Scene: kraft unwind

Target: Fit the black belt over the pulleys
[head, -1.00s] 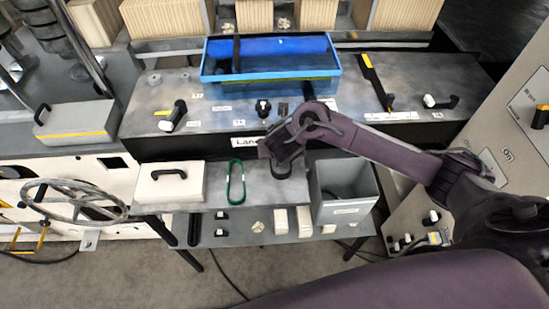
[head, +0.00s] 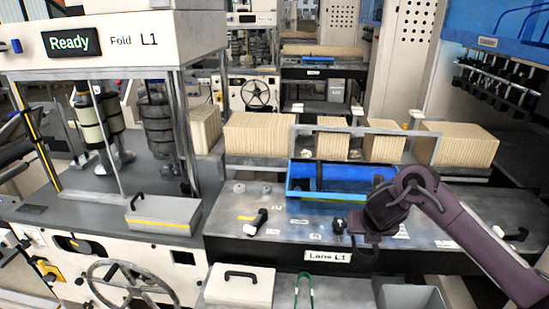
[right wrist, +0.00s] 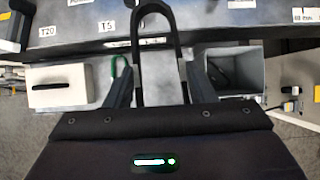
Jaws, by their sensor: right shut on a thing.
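My right gripper (head: 366,222) hovers over the grey deck at the "Lane L1" label. In the right wrist view its two fingers (right wrist: 160,84) are shut on the black belt (right wrist: 156,10), a long narrow loop that reaches out ahead of them. In the head view the belt (head: 366,242) is a small dark shape under the gripper, partly hidden by it. Two short round grey discs (head: 240,188) (head: 266,190), which look like the pulleys, stand apart on the deck to the left, with no belt around them. My left gripper is not in view.
A blue tray (head: 305,194) stands at the back of the deck. A black-and-white handle (head: 256,222) and a dark knob (head: 339,226) stick up from it. Below are a white lidded box (head: 240,288), a green loop (head: 303,292) and a grey bin (head: 410,297).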

